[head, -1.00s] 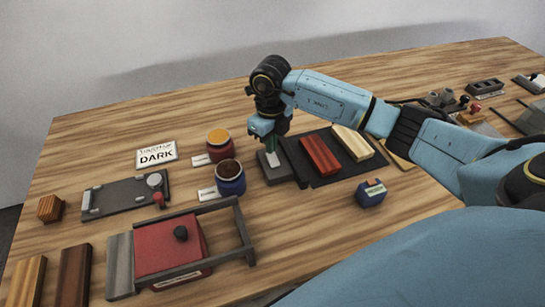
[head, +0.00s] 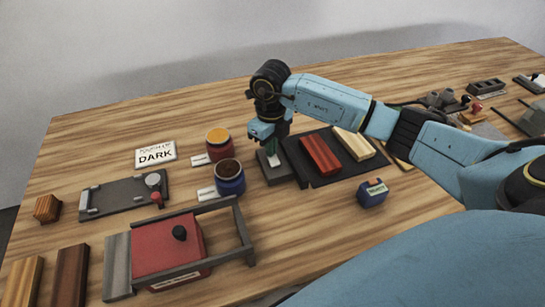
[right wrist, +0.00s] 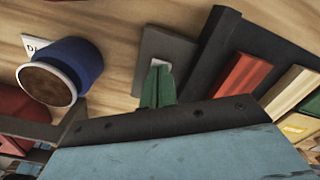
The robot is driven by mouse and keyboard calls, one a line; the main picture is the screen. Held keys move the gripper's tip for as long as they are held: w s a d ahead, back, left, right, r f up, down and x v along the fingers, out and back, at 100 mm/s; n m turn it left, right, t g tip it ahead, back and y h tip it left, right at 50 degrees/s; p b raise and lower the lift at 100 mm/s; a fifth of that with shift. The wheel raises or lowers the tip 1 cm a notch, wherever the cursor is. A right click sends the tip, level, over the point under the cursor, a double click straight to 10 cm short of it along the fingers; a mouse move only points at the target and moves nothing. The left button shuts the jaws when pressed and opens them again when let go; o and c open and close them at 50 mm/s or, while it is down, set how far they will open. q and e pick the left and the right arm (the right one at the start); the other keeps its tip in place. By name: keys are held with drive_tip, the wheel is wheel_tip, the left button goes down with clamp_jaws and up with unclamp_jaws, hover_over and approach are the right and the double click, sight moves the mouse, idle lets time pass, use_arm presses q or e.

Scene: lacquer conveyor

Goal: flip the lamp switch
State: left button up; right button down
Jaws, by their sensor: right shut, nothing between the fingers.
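The lamp switch is a small dark grey base (head: 286,175) with a pale rocker (head: 274,162) on top, standing at the left edge of the black tray. My right gripper (head: 272,152) points down right over it, with its green fingers shut and empty. In the right wrist view the shut green fingertips (right wrist: 157,72) overlap the pale rocker (right wrist: 158,63) and hide most of it. The grey base (right wrist: 155,45) shows around them. I cannot tell whether they touch the rocker. My left gripper is not in view.
The black tray (head: 325,179) beside the switch holds a red block (head: 321,156) and a pale block (head: 352,143). Blue (head: 229,183) and red (head: 218,152) jars stand to the left. A small blue box (head: 372,193) stands at the front right. Bare table lies in front of the switch.

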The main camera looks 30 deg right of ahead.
drive_tip(key=shift+f, duration=0.15)
drive_tip(key=shift+r+p, duration=2.6)
drive_tip(key=shift+r, duration=1)
drive_tip(key=shift+f, duration=0.1)
